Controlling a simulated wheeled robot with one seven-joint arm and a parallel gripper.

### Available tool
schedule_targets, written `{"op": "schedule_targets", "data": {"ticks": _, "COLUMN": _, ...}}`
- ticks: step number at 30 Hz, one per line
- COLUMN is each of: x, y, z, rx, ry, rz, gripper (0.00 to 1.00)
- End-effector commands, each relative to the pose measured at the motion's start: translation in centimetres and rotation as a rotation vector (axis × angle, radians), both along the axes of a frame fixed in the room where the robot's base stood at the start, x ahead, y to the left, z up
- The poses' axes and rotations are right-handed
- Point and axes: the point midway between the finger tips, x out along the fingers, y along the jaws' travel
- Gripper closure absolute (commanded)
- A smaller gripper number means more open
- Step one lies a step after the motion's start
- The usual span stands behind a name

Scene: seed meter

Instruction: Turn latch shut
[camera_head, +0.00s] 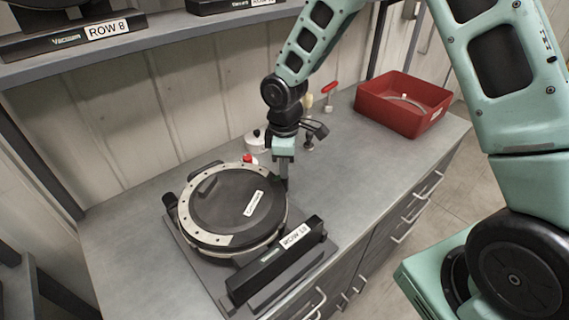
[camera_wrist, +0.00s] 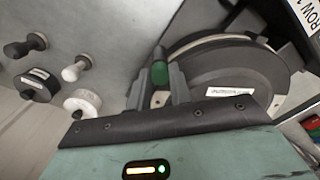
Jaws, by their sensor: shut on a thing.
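The seed meter (camera_head: 207,205) is a round black housing with a pale rim, lying flat on a base plate on the bench. Its black lid carries a white label and looks seated; it also shows in the wrist view (camera_wrist: 205,75). The latch (camera_wrist: 160,72), with a green grip on a dark stem, stands at the edge of the meter in the wrist view. My gripper (camera_wrist: 160,88) is shut on the latch, one finger on each side. In the head view my gripper (camera_head: 284,172) points down at the meter's right edge and hides the latch.
A bar labelled ROW 18 (camera_head: 272,268) sits along the meter's front. A red bin (camera_head: 396,110) stands at the back right. Several small knobbed items, including a white one (camera_wrist: 81,104), stand behind the meter. A shelf (camera_head: 180,33) hangs above. The bench's right part is mostly clear.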

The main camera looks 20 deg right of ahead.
Motion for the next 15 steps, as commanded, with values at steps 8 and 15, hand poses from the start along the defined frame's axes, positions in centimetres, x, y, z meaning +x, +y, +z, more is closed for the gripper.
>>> {"op": "schedule_targets", "data": {"ticks": 8, "x": 0.00, "y": -0.02, "z": 0.03, "rx": -0.001, "ry": 0.000, "rz": 0.000, "gripper": 0.57}}
{"op": "schedule_targets", "data": {"ticks": 15, "x": 0.06, "y": -0.02, "z": 0.59, "rx": 0.000, "ry": -0.002, "rz": -0.001, "gripper": 0.57}}
